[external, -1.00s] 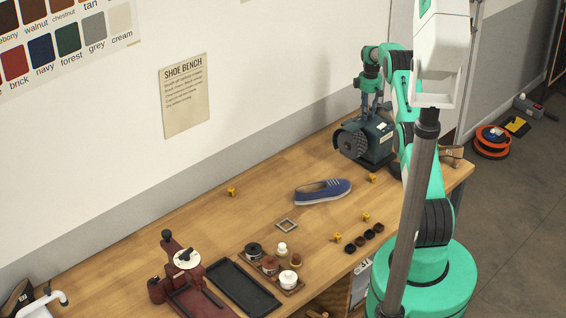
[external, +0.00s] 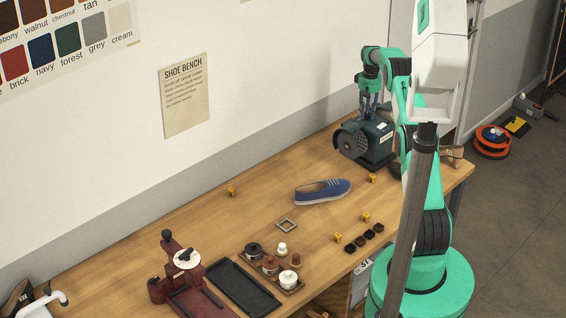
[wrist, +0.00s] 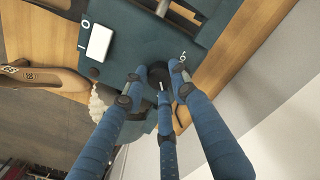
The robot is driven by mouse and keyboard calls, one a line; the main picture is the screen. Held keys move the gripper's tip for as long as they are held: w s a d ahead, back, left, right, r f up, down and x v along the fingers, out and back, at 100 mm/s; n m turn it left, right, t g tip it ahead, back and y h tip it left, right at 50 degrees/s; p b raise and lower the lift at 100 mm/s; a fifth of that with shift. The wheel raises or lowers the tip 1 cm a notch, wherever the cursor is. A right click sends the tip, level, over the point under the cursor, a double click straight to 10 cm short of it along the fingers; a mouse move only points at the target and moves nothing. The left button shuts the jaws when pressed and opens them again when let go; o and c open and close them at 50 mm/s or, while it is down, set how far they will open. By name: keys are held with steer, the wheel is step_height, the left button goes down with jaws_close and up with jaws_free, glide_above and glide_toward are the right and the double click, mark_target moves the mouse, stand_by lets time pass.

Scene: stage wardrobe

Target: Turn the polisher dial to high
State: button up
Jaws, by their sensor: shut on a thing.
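The polisher (external: 352,141) is a dark teal machine with a round wheel on its left side, at the far end of the bench. In the wrist view its teal housing (wrist: 125,30) fills the upper middle. The black dial (wrist: 158,74) is on this housing, with a pale mark on it. My gripper (wrist: 157,77) has its blue fingers closed around the dial, one on each side and one below. Small white marks (wrist: 183,56) sit beside the dial; I cannot read its setting. In the external view my gripper (external: 369,104) points down onto the polisher's top.
A blue shoe (external: 322,192) lies on the bench left of the polisher. The wall rises close behind.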

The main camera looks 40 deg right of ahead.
mark_target(367, 114)
stand_by(0.3)
steer(key=shift+r, duration=0.1)
steer(key=o, duration=1.2)
steer(key=shift+c, duration=0.2)
step_height(367, 114, up, 12)
